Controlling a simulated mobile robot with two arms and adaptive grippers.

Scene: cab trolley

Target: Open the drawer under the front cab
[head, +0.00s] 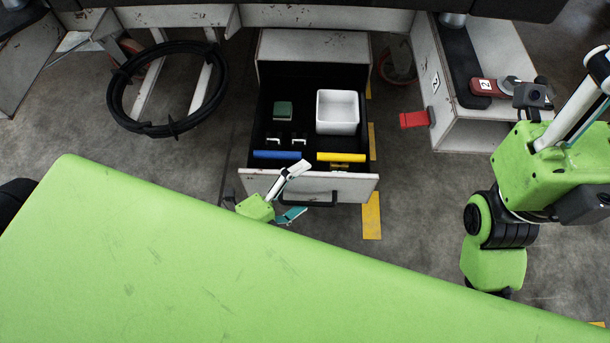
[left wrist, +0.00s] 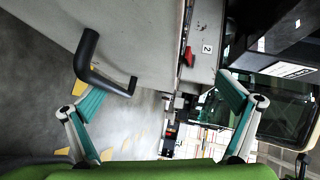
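The drawer (head: 260,186) under the front cab stands pulled out, with its inside visible from above. Its black bar handle (head: 308,204) is on the front panel and also shows in the left wrist view (left wrist: 90,62). My left gripper (head: 292,193) is at the left part of the drawer front, by the handle. In the left wrist view its two teal-padded fingers (left wrist: 161,96) are wide apart with nothing clamped between them. The handle lies close to the left finger; I cannot tell whether they touch. My right gripper (head: 585,115) is at the right edge, partly seen, away from the drawer.
The drawer holds a white bin (head: 338,112), a green box (head: 284,110), a blue item (head: 277,155) and a yellow item (head: 341,157). A black hose coil (head: 128,112) hangs left. A red pedal-like part (head: 414,119) and a red tool (head: 492,87) are right.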

